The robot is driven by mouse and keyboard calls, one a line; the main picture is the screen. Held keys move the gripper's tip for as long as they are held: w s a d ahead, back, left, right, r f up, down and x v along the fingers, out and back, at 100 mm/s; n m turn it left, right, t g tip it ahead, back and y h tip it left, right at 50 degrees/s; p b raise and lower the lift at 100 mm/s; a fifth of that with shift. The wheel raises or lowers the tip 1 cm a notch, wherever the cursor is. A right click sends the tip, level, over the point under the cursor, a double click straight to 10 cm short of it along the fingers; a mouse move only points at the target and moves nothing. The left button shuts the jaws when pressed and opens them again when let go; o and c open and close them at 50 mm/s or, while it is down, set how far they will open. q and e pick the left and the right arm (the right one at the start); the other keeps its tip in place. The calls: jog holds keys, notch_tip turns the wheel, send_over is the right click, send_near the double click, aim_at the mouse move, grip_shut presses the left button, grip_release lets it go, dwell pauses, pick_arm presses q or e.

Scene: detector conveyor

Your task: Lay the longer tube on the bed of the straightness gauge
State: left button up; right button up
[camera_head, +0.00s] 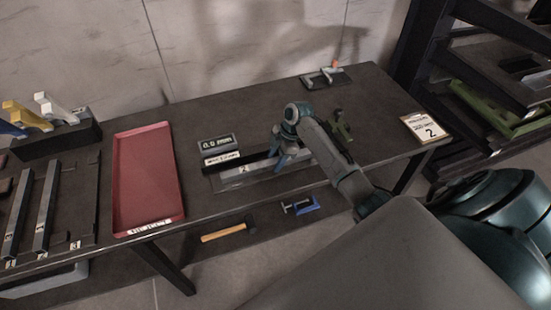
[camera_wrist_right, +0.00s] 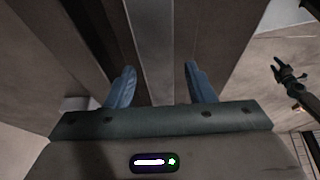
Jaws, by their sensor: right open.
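The straightness gauge (camera_head: 219,188) is on the middle of the table, with a small readout (camera_head: 217,143) behind it. A light grey bar with a "2" label (camera_head: 243,170) lies along its bed; it looks like a tube. My right gripper (camera_head: 282,160) is over this bar. In the right wrist view its two blue fingers (camera_wrist_right: 160,68) are apart, with a grey strip (camera_wrist_right: 158,40) running between them. I cannot tell whether they touch it. Two grey square tubes, one (camera_head: 18,207) left of the other (camera_head: 46,207), lie on a dark rack at the left. My left gripper is out of view.
A red tray (camera_head: 125,190) stands between the rack and the gauge. A holder (camera_head: 55,141) with coloured brackets is at the back left. A "2" card (camera_head: 424,127) and a small fixture (camera_head: 326,78) are at the right. A hammer (camera_head: 225,232) and a blue clamp (camera_head: 302,206) show below the table's front edge.

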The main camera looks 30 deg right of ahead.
jog(key=b+v, duration=0.4)
jog(key=v, duration=0.8)
